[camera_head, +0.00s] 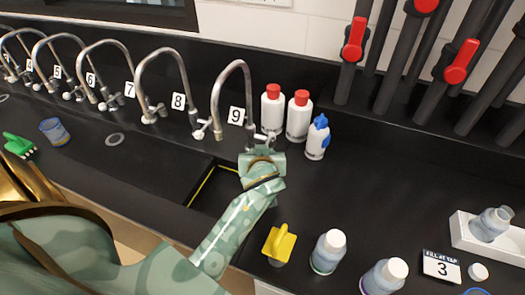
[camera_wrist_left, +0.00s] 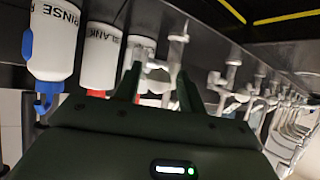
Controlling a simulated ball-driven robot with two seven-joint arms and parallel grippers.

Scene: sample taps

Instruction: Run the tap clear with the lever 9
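Tap 9 (camera_head: 245,78) is a tall curved metal tap beside the number 9 label (camera_head: 236,116), with its foot close to my left gripper. My left gripper (camera_head: 263,146) is at this foot, where a small metal part, apparently lever 9 (camera_head: 264,136), shows just beyond it. In the left wrist view, the fingers of my left gripper (camera_wrist_left: 159,73) are apart. A whitish fitting (camera_wrist_left: 157,83) shows between or just beyond them; I cannot tell whether they touch it. The lever's exact angle is unclear. No water stream is visible. My right gripper is not in view.
Two red-capped bottles (camera_head: 271,108) and a blue-topped rinse bottle (camera_head: 317,138) stand close right of the gripper. The dark sink opening (camera_head: 212,190) lies left of my forearm. Tap 8 (camera_head: 165,55) is to the left. A yellow-handled item (camera_head: 279,243) and white-capped bottles (camera_head: 328,252) stand in front.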

